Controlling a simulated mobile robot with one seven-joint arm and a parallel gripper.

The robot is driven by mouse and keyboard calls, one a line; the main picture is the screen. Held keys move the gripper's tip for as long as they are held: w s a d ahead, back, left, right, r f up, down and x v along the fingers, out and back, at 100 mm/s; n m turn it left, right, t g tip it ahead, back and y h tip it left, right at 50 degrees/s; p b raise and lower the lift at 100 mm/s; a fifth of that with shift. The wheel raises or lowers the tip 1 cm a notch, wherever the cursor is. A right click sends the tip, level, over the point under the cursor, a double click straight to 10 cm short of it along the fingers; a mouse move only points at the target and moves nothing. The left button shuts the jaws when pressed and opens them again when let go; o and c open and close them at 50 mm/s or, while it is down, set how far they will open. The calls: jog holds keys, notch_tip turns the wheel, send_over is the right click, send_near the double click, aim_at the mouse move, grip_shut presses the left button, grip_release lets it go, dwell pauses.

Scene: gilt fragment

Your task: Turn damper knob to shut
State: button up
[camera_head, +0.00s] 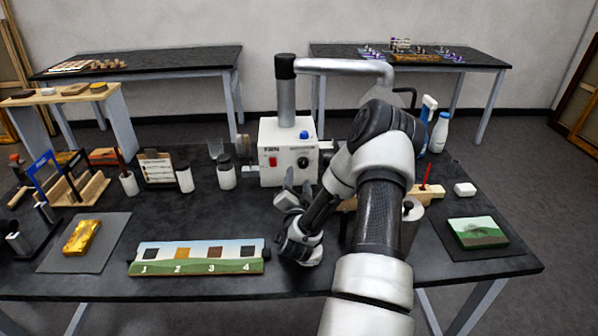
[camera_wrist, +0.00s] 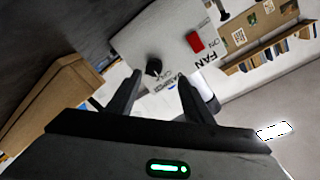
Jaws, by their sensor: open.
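The damper knob (camera_head: 303,162) is a small black knob on the front of the white fan box (camera_head: 270,140). It shows again in the wrist view (camera_wrist: 154,68), where the picture is tilted and lettering is printed beside it. Its pointer setting is too small to read. A red switch (camera_head: 272,161) sits left of the knob. My gripper (camera_head: 297,184) is open and empty, in front of the box and a little below the knob. In the wrist view my gripper (camera_wrist: 160,77) has the knob between and beyond its fingertips, apart from both.
A metal duct (camera_head: 340,66) rises from behind the box and bends right. Dark-lidded jars (camera_head: 226,174) stand left of it. A numbered strip (camera_head: 198,257) lies at the front. A wooden block with a red-handled tool (camera_head: 426,178) is on the right, partly behind my arm.

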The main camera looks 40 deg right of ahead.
aim_at(303, 165)
jog(key=shift+m, duration=0.3)
jog(key=x, duration=0.5)
jog(key=d+x, duration=0.1)
jog(key=x, duration=0.1)
jog(key=shift+s+d+f, duration=0.1)
jog(key=shift+s+f, duration=0.1)
jog(key=shift+s, duration=0.05)
jog(key=c, duration=1)
jog(key=shift+c, duration=0.2)
